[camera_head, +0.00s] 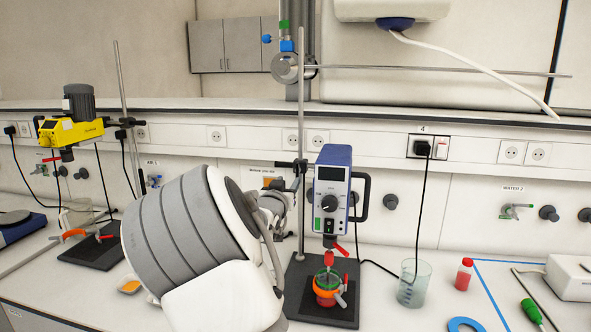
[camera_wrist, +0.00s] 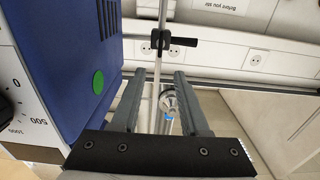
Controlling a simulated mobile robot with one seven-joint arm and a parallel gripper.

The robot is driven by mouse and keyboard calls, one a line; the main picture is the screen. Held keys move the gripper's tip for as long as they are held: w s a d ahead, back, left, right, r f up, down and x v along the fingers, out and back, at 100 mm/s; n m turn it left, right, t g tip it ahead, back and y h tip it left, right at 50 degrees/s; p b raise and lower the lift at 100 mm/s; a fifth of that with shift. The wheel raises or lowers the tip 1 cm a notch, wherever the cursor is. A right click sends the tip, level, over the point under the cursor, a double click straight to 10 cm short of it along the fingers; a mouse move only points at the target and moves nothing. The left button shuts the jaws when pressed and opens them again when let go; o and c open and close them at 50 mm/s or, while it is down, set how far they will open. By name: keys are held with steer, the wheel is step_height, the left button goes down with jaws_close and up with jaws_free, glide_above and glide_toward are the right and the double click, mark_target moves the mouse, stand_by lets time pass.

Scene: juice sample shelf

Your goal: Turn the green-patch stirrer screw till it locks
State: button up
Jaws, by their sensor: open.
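The blue and white stirrer (camera_head: 332,190) is held on an upright rod. In the wrist view, its blue side (camera_wrist: 60,60) fills the left and bears a round green patch (camera_wrist: 98,82). A black clamp (camera_wrist: 158,41) sits on the rod, with a dark screw handle (camera_wrist: 184,42) sticking out to the right. The clamp also shows in the head view (camera_head: 299,166). My gripper (camera_wrist: 166,76) is open and empty beside the stirrer; the clamp and handle appear beyond its fingertips, apart from them. My arm hides most of my gripper in the head view.
An orange-red vessel (camera_head: 326,291) stands under the stirrer. A glass beaker (camera_head: 414,284) and red bottle (camera_head: 464,274) stand to its right. A yellow stirrer (camera_head: 70,130) is at the left. A horizontal rod (camera_head: 430,70) crosses above. A black cable (camera_head: 421,215) hangs from the wall.

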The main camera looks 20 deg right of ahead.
mark_target(297, 169)
steer(key=p+x, duration=0.2)
steer(key=x, duration=1)
steer(key=shift+c, duration=0.2)
jaws_close()
steer(key=shift+f, duration=0.1)
